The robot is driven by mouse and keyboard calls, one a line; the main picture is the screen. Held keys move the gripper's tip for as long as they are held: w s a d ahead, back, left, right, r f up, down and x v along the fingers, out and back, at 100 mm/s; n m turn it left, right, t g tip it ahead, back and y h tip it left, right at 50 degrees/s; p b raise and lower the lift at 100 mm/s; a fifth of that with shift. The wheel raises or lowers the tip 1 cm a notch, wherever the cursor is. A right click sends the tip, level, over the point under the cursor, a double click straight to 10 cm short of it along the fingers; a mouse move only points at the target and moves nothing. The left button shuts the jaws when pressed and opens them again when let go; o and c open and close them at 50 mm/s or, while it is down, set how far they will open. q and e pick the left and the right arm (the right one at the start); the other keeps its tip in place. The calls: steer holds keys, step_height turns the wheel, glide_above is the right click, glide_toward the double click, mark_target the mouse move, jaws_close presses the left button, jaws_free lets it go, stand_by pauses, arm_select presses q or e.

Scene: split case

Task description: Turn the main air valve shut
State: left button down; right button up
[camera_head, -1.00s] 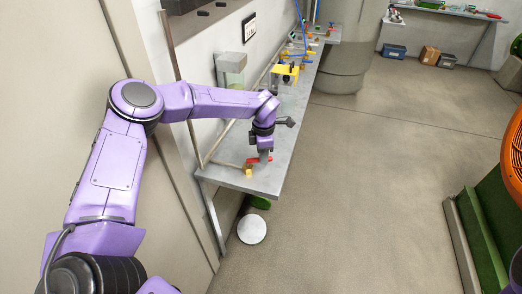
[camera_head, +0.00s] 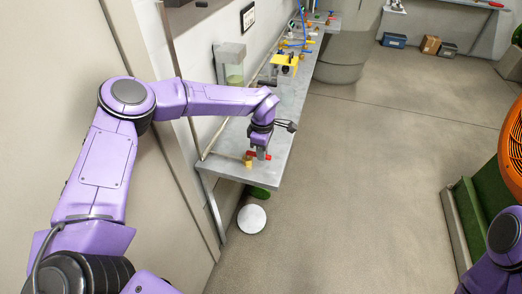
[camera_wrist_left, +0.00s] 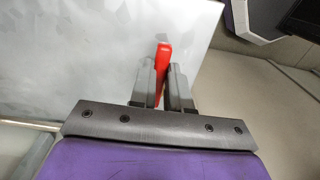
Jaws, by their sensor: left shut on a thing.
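The main air valve has a red lever handle (camera_wrist_left: 163,58) and a yellow brass body (camera_head: 248,161). It sits near the close end of the long grey bench (camera_head: 228,155). My left gripper (camera_head: 260,154) reaches down over the bench and is shut on the red handle. In the left wrist view, the handle stands between the two grey fingers of my left gripper (camera_wrist_left: 164,85), with its tip sticking out past them. The fingers partly hide the valve in the head view. My right gripper is out of view; only a purple part of my right arm shows at the lower right.
A white disc (camera_head: 251,219) is on the floor below the close end. An orange machine (camera_head: 513,150) stands at the right. The floor between is clear.

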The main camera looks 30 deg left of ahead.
arm_select(q)
steer(key=c, duration=1.1)
jaws_free()
steer(key=shift+r, duration=0.1)
step_height(320, 180, up, 10)
steer(key=shift+r+b, duration=0.2)
steer(key=shift+b, duration=0.85)
